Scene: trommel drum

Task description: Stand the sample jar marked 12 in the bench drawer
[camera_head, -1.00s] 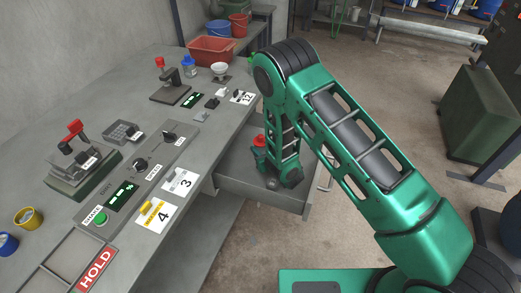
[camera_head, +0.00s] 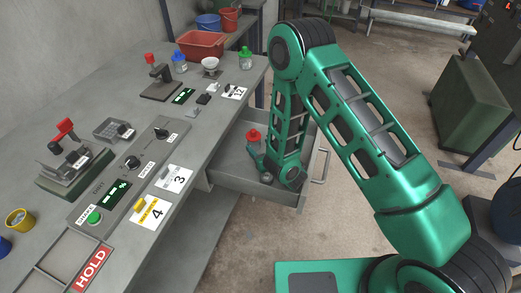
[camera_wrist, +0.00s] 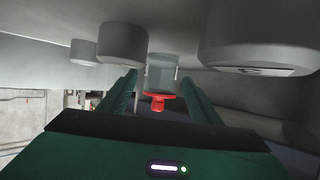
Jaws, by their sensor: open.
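A jar with a red lid (camera_head: 253,135) stands in the open bench drawer (camera_head: 228,180), near its left side. Its label cannot be read in either view. My gripper (camera_head: 262,170) is low inside the drawer, beside the jar, and its fingers are partly hidden by my arm. In the wrist view the red lid (camera_wrist: 158,102) shows in the middle, between the green sides of my gripper. My gripper is open. I cannot tell whether a finger touches the jar.
The bench carries a card marked 12 (camera_head: 235,92), cards marked 3 and 4, a control panel (camera_head: 128,165), a red bin (camera_head: 200,45), a blue-capped bottle (camera_head: 180,64) and a green-capped jar (camera_head: 246,60). The drawer front with its handle (camera_head: 320,165) is on the right.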

